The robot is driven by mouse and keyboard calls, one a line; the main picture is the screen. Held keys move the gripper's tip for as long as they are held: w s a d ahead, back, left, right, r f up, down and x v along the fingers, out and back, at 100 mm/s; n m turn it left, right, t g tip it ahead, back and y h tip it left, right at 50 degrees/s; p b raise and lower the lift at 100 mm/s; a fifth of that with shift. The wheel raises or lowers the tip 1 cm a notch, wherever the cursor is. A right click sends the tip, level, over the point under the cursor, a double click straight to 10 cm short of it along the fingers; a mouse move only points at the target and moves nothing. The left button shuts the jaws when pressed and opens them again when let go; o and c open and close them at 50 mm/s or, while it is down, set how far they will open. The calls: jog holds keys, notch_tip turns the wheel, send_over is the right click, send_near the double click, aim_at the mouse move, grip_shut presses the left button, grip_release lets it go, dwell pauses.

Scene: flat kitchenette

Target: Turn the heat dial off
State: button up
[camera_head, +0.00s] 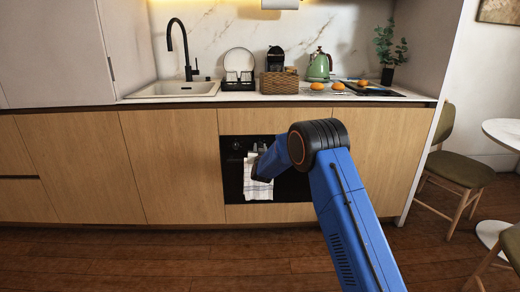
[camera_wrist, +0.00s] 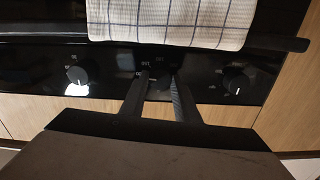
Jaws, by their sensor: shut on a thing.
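The black oven (camera_head: 231,182) is set in the wooden cabinet front, with its control panel (camera_wrist: 205,88) along one edge. In the wrist view the middle dial (camera_wrist: 159,88), with small printed numbers around it, sits between my fingers; it looks like the heat dial. My gripper (camera_wrist: 160,80) is shut on this dial, one finger on each side. The dial's pointer mark is hidden or too dark to read.
Two other dials flank it, a left dial (camera_wrist: 81,75) and a right dial (camera_wrist: 236,82). A checked towel (camera_wrist: 170,22) hangs over the oven handle (camera_wrist: 285,43), close to my fingers. The countertop (camera_head: 250,98) runs above. The wooden floor (camera_head: 130,262) is clear in front.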

jog(key=n, duration=1.8)
jog(key=shift+a+f+n, duration=0.1)
jog(key=shift+f+n, duration=0.2)
jog(key=shift+n, duration=0.1)
jog(key=o, duration=1)
jog(key=shift+o, duration=0.2)
jog(key=shift+r, duration=0.1)
jog(key=shift+s, duration=0.55)
jog(key=s, duration=1.6)
jog(key=shift+s, duration=0.2)
